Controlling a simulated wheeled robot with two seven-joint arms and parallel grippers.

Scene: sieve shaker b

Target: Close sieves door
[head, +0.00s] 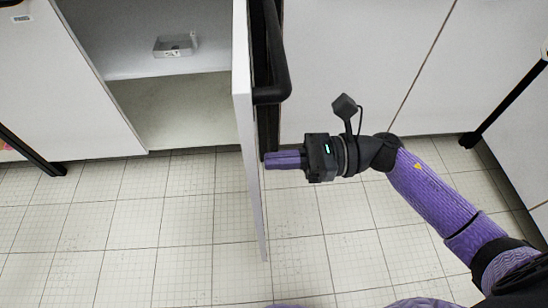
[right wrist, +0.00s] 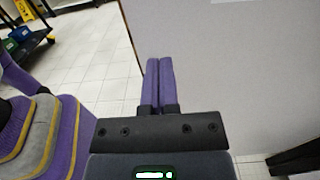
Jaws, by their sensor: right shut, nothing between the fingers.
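The white cabinet door (head: 243,130) stands open, seen nearly edge-on in the middle of the head view, with a black bar handle (head: 272,60) on its right face. Left of it is the open cabinet, with a bare shelf or floor (head: 175,112). My right gripper (head: 266,160) is shut and empty, on the right side of the door below the handle, pointing left at its face. In the right wrist view its purple fingers (right wrist: 160,75) are together in front of the pale door panel (right wrist: 225,70). I cannot tell whether the fingertips touch it. My left gripper is not in view.
A small metal box (head: 176,45) is in the cabinet. White cabinet fronts (head: 350,65) stand behind and right, with a black handle or leg (head: 505,100) at far right. The tiled floor (head: 130,230) is clear. A cart (right wrist: 25,45) shows in the right wrist view.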

